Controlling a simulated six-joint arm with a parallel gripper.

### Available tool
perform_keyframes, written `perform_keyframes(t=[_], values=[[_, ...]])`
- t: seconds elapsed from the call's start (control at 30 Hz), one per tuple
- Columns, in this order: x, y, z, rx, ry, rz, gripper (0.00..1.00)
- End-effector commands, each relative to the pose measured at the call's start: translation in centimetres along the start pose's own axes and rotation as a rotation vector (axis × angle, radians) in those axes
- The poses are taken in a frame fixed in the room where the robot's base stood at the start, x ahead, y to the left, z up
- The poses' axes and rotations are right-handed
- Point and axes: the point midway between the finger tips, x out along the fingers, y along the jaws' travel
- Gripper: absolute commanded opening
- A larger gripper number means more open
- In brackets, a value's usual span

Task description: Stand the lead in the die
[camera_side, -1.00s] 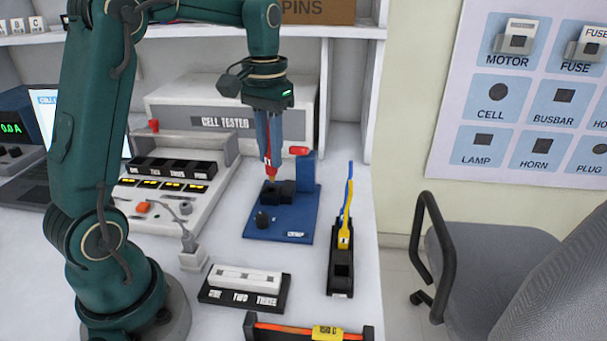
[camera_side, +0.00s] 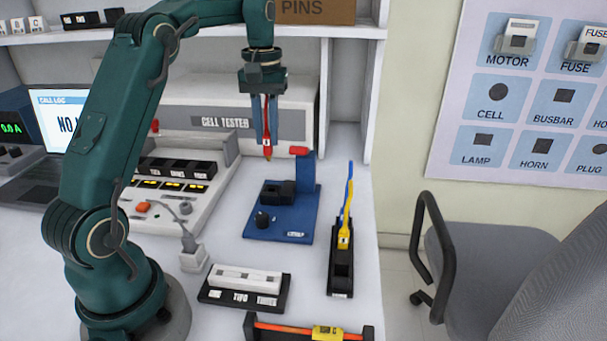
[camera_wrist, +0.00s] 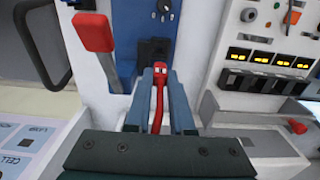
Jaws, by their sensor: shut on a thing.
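The die (camera_side: 272,195) is a black block on the blue press base (camera_side: 285,222). The lead's tip is above the die, apart from it, with a clear gap. In the wrist view the die is partly hidden behind the fingers.
The press has a blue post (camera_side: 305,172) and a red handle (camera_side: 299,150) close right of the lead. The cell tester (camera_side: 180,205) is left, and a black tray (camera_side: 243,298) is in front.

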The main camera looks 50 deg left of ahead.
Motion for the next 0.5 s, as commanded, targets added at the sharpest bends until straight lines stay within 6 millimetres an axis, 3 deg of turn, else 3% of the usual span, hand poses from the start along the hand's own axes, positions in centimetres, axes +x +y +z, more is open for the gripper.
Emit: perform_keyframes(t=[0.5], values=[[4.1,0.0,0.0,0.001,-0.003,-0.001,0.0]])
